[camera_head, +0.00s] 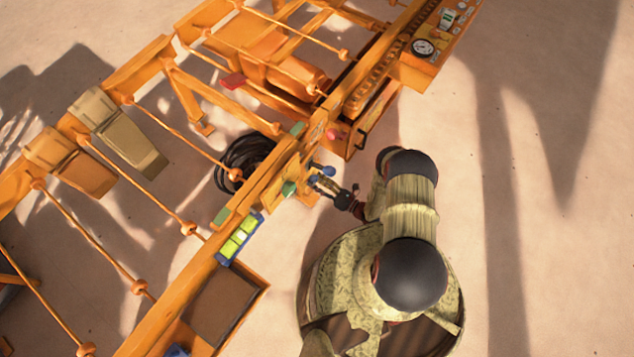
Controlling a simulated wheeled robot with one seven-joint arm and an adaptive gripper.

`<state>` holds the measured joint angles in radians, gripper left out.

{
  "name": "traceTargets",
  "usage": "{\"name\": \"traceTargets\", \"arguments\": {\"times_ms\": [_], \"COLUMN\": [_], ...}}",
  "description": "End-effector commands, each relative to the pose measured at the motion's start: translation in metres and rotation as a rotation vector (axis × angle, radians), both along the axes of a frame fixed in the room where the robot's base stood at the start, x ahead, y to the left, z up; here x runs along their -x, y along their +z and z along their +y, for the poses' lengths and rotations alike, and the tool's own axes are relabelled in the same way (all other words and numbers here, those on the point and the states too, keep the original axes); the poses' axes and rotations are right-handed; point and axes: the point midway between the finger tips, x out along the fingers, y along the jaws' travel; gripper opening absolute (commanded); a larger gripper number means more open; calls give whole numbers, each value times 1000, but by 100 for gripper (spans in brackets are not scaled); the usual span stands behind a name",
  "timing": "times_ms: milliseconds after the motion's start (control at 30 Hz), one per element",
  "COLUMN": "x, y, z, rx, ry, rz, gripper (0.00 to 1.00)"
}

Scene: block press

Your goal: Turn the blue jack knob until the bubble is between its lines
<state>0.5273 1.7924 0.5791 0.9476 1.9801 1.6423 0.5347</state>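The blue jack knob (328,171) sits on the near side of the orange frame, right of the picture's middle-left. A second small blue part shows just left of it, and I cannot tell whether it belongs to the same knob. My gripper (322,183) reaches in from the right, with its tip at or very close to the blue parts. It is too small to tell whether the fingers are open, shut or touching. A blue level with bright green vials (239,238) is fixed along the frame, lower left of the knob. Its bubble and lines cannot be made out.
The orange press frame (168,312) runs diagonally across the picture. A black hose coil (243,163) lies behind the knob. A panel with a round gauge (422,47) is at upper right. An open orange tray (225,303) is at lower left. Sandy ground right of my arm is clear.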

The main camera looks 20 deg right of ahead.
Motion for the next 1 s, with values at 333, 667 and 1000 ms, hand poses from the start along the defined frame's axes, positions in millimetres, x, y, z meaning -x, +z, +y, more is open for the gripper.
{"name": "traceTargets", "arguments": {"times_ms": [333, 667, 1000], "x": [0, 0, -1], "y": [0, 0, -3], "z": [0, 0, -1], "rx": [0, 0, 97], "ry": [0, 0, 0], "rz": [0, 0, -71], "gripper": [33, 14, 13]}}
